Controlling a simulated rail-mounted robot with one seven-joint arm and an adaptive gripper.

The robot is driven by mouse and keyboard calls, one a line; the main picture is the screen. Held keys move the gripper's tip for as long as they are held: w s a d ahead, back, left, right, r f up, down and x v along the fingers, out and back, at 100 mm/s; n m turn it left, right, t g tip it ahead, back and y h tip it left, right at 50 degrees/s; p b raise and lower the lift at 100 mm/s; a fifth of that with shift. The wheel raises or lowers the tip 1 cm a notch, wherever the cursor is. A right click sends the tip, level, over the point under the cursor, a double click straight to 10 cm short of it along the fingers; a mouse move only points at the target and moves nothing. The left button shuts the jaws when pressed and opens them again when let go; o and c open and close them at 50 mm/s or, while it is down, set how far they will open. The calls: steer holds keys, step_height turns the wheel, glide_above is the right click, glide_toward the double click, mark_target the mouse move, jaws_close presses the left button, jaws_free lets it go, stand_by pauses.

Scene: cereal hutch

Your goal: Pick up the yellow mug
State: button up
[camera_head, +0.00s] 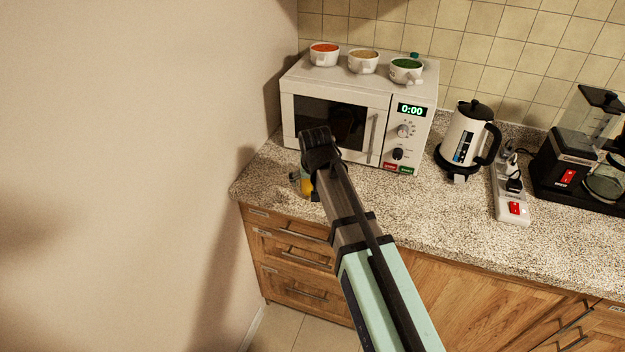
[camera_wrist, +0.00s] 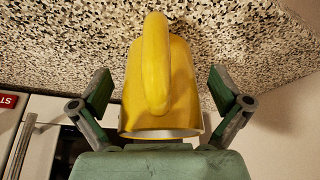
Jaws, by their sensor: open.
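The yellow mug (camera_wrist: 183,85) fills the middle of the wrist view, with its handle towards the camera and its rim at the bottom of the picture. It stands on the speckled counter, near the front left end. In the head view only a small yellow part of the mug (camera_head: 307,186) shows; my arm hides the rest. My gripper (camera_wrist: 160,92) is open, with one finger on each side of the mug. A gap shows between each finger and the mug. In the head view the fingers are mostly hidden.
A white microwave (camera_head: 365,85) stands just behind the mug, with three bowls on top. A kettle (camera_head: 464,135), a power strip (camera_head: 510,195) and a coffee maker (camera_head: 572,160) stand to the right. A wall (camera_head: 130,150) lies left of the counter (camera_head: 430,210), whose front middle is clear.

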steer(key=shift+w+f, duration=0.1)
steer(key=c, duration=1.4)
steer(key=shift+c, duration=0.2)
